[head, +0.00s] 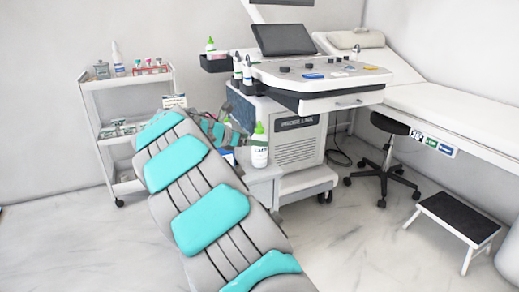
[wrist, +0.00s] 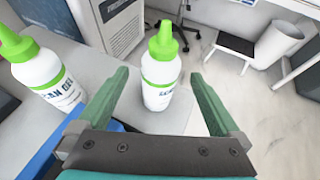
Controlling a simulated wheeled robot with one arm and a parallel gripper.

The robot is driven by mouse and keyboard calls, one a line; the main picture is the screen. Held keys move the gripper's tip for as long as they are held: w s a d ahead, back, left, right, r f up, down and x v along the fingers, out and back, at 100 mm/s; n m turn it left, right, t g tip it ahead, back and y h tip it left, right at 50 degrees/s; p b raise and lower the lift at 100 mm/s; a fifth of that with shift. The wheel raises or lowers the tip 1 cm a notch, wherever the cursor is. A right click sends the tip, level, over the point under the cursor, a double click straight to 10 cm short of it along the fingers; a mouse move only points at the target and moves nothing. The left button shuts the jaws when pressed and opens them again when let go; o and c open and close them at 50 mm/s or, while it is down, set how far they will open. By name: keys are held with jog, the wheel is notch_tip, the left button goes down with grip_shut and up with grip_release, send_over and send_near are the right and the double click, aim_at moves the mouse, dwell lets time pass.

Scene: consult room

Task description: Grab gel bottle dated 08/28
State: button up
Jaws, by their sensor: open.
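In the wrist view, a white gel bottle (wrist: 158,97) with a green cap stands upright on a small grey-white table, framed between the fingers of my gripper (wrist: 160,82). The fingers are spread open and hold nothing. A second white bottle (wrist: 48,75) with a green cap stands to the left, outside the fingers and partly cut off. In the head view, one green-capped bottle (head: 259,156) stands on the table just right of my gripper (head: 224,130). The other is mostly hidden by my arm. No date is legible on either label.
The ultrasound machine (head: 297,140) stands right behind the table (head: 264,174). A white shelf cart (head: 92,112) is at the left. A stool (head: 389,124), a step (head: 461,215) and an exam bed (head: 450,95) are at the right. The floor in front is clear.

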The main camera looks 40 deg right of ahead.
aim_at(265, 140)
jog(key=x, duration=0.7)
jog(key=shift+d+r, duration=0.15)
jog(key=shift+d, duration=0.15)
jog(key=shift+c, duration=0.2)
grip_shut()
dwell(0.3)
